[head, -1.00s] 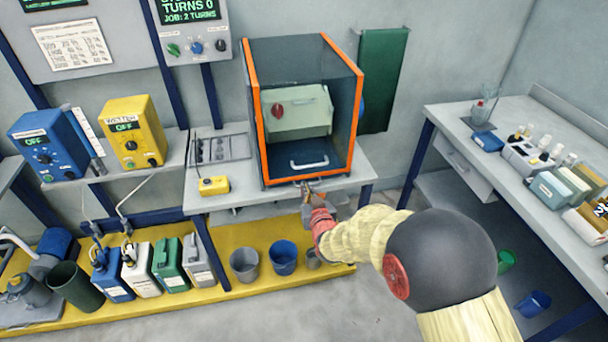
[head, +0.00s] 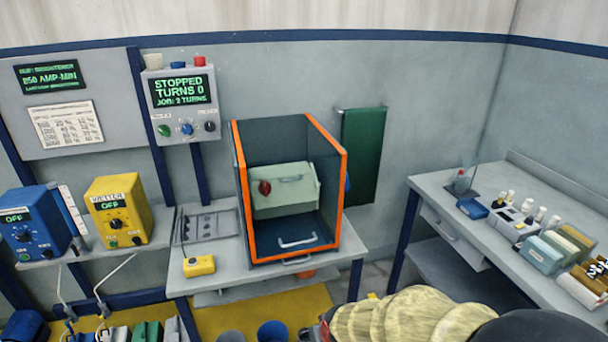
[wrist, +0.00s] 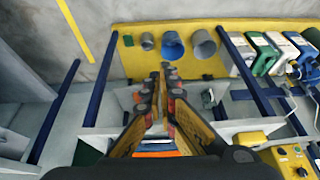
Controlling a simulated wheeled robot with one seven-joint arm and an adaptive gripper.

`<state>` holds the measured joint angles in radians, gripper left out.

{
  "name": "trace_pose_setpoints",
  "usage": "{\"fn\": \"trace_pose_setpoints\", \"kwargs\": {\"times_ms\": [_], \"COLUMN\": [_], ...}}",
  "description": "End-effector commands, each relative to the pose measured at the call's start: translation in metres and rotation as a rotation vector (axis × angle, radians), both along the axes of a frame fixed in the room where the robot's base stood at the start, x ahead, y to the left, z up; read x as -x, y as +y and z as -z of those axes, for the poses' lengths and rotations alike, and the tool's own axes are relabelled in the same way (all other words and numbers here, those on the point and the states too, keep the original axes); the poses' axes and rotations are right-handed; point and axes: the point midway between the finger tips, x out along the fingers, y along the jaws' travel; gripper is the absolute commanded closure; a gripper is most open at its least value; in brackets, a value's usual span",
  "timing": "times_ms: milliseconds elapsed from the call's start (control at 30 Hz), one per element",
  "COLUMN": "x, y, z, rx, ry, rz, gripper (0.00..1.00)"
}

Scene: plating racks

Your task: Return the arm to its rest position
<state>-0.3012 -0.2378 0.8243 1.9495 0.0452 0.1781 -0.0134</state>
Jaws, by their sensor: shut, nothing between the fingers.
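My gripper (wrist: 164,72) shows in the wrist view with its two fingers together at the tips and nothing between them. In the head view my arm enters at the bottom right, and the fingertips are hidden below the frame edge. The orange-framed cabinet (head: 240,190) stands on the bench, with a pale green box (head: 285,190) inside it that has a red knob. My arm is apart from the cabinet, below and to its right.
A side table (head: 470,200) with bottles and boxes stands at the right. Blue (head: 35,225) and yellow (head: 118,212) control boxes sit on the left shelf. A grey bucket (wrist: 203,46) and a blue bucket (wrist: 173,45) stand on the platform. A green cloth (head: 362,155) hangs on the wall.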

Motion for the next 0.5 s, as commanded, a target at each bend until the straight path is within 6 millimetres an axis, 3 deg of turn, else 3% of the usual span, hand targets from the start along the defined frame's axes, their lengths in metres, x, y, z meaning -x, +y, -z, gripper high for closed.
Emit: {"fn": "trace_pose_setpoints", "kwargs": {"times_ms": [33, 333, 400, 500], "x": [0.018, 0.156, 0.182, 0.197], "y": [-0.013, -0.096, -0.112, -0.127], "z": [-0.026, -0.158, -0.186, -0.22], "rx": [0.011, 0.056, 0.052, 0.036], "ry": [0.04, 0.202, 0.178, 0.081], "rz": [0.012, 0.122, 0.157, 0.204], "gripper": [1.0, 1.0, 1.0, 1.0]}}
